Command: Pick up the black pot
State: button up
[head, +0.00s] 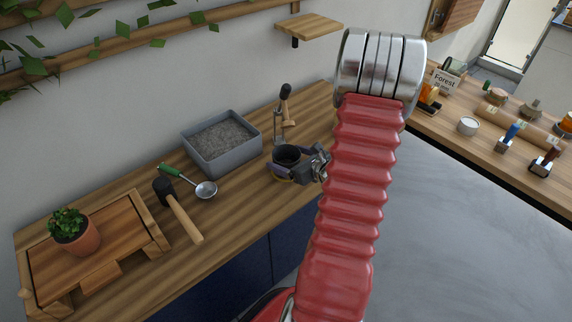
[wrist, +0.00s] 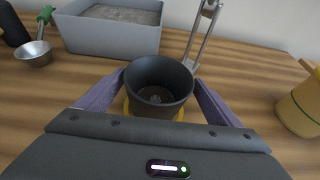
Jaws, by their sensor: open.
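The black pot (wrist: 160,84) stands upright on the wooden counter, open at the top and seemingly empty, with a bit of yellow showing around its base. The pot also shows in the head view (head: 287,157), partly covered by my gripper. My gripper (wrist: 160,88) is open, with one purple-grey finger on each side of the pot. In the head view my gripper (head: 292,165) reaches in from the right around the pot. I cannot tell whether the fingers touch its sides.
A grey bin (head: 222,141) of granular material stands behind and left of the pot. A metal-framed tool (head: 283,115) stands close behind it. A yellow container (wrist: 300,106) stands at right.

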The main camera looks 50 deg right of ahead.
aim_at(279, 148)
jog(key=shift+x, duration=2.25)
jog(key=shift+a, duration=0.1)
jog(key=shift+c, duration=0.6)
jog(key=c, duration=1.1)
jog(key=shift+r, duration=1.7)
jog(key=s, duration=0.6)
jog(key=s+a, duration=0.1)
jog(key=s, duration=0.5)
jog(key=s+a, duration=0.1)
jog(key=s, duration=0.5)
